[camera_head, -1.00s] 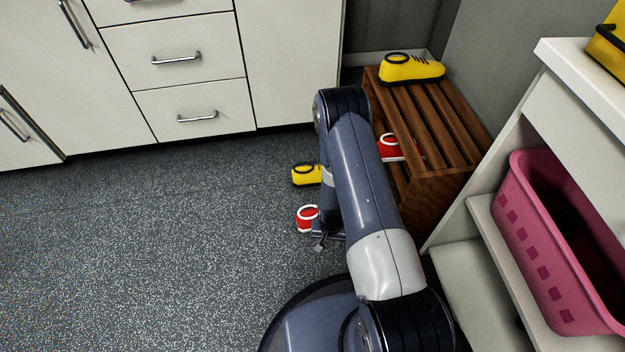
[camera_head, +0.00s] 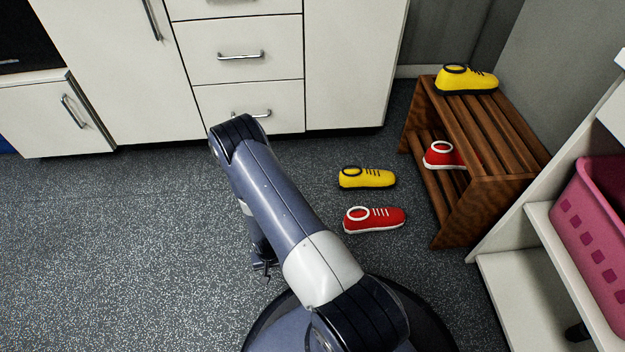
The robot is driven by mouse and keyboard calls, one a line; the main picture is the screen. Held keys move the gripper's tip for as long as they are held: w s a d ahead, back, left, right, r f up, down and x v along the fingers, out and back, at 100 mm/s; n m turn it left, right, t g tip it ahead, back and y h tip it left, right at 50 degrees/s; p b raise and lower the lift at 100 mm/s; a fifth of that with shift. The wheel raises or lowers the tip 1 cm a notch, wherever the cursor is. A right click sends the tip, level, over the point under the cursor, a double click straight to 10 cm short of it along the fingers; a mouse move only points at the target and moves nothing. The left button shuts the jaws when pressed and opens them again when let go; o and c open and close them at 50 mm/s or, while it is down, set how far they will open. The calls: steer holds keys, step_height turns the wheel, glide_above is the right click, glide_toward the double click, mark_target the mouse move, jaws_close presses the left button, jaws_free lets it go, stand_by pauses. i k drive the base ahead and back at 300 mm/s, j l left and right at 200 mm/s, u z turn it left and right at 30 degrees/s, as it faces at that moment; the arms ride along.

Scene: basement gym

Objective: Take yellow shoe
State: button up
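One yellow shoe (camera_head: 367,178) lies on the floor left of the wooden rack, its toe to the right. Another yellow shoe (camera_head: 467,80) with a black sole sits on top of the wooden rack (camera_head: 486,128). My gripper (camera_head: 264,268) hangs low over the floor, left of and nearer than the floor shoes, apart from them. It is small and partly hidden by my arm, so I cannot tell whether its fingers are open or shut.
A red shoe (camera_head: 374,219) lies on the floor just nearer than the yellow one. Another red shoe (camera_head: 443,155) is on the rack's lower shelf. A white shelf unit (camera_head: 545,215) with a pink basket (camera_head: 590,225) stands at right. White cabinets (camera_head: 352,65) line the back. Floor at left is clear.

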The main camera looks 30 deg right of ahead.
mark_target(358, 178)
steer(key=i+j+u, duration=0.55)
steer(key=i+j, duration=0.15)
steer(key=i, duration=0.15)
steer(key=i+z, duration=0.35)
steer(key=z, duration=0.15)
steer(key=i+j+z, duration=0.15)
steer(key=i+z, duration=0.15)
steer(key=z, duration=0.15)
steer(key=i+z, duration=0.15)
steer(key=z, duration=0.3)
steer(key=i+l+z, duration=0.1)
steer(key=z, duration=0.35)
steer(key=i+j+z, duration=0.1)
steer(key=i+z, duration=0.15)
steer(key=z, duration=0.2)
steer(key=i+j+z, duration=0.1)
steer(key=z, duration=0.4)
steer(key=i+z, duration=0.35)
steer(key=i+j+z, duration=0.15)
steer(key=z, duration=0.2)
steer(key=i+j+z, duration=0.35)
steer(key=k+l, duration=0.1)
